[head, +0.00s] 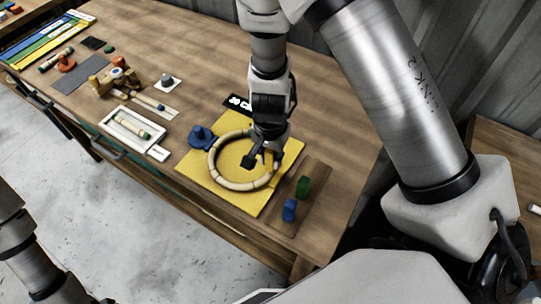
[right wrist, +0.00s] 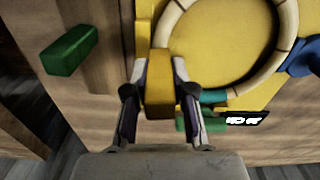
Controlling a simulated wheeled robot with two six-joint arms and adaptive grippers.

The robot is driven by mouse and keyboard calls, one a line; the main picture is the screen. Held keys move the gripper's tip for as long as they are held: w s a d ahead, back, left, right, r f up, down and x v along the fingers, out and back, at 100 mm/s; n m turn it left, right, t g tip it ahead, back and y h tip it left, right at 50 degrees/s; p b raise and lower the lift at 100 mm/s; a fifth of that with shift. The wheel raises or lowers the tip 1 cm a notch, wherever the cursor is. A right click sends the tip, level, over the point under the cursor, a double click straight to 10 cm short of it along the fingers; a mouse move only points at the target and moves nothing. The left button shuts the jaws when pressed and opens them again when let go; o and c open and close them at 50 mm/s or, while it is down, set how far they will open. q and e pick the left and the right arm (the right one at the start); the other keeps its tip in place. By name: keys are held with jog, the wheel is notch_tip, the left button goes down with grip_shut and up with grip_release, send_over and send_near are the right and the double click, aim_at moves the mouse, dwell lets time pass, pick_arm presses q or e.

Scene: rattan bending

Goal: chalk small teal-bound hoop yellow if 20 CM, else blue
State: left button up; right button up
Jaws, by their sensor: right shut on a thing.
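The rattan hoop (head: 224,180) lies flat on a yellow mat (head: 258,203). Its teal binding (right wrist: 213,96) shows in the right wrist view. A small black sign (head: 238,102) behind the mat seems to read 30 C, with its end hidden by my arm. My right gripper (head: 262,160) is over the hoop's right side, shut on a yellow chalk block (right wrist: 160,88). I cannot tell whether the chalk touches the hoop. A blue chalk block (head: 289,210) and a green chalk block (head: 303,187) stand right of the mat. My left gripper is out of view.
A blue knobbed piece (head: 201,137) stands at the hoop's left. A white tray (head: 112,121) with a stick, small wooden pieces and an orange holder (head: 66,63) lie farther left. Coloured strips (head: 45,40) lie at far left. Bare table shows behind the mat.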

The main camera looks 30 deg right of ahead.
jog(key=shift+f+b, duration=0.55)
dwell(1.3)
jog(key=shift+r, duration=0.1)
notch_tip(320, 180, up, 7)
jog(key=p, duration=0.6)
jog(key=shift+p, duration=0.4)
jog(key=shift+s, duration=0.1)
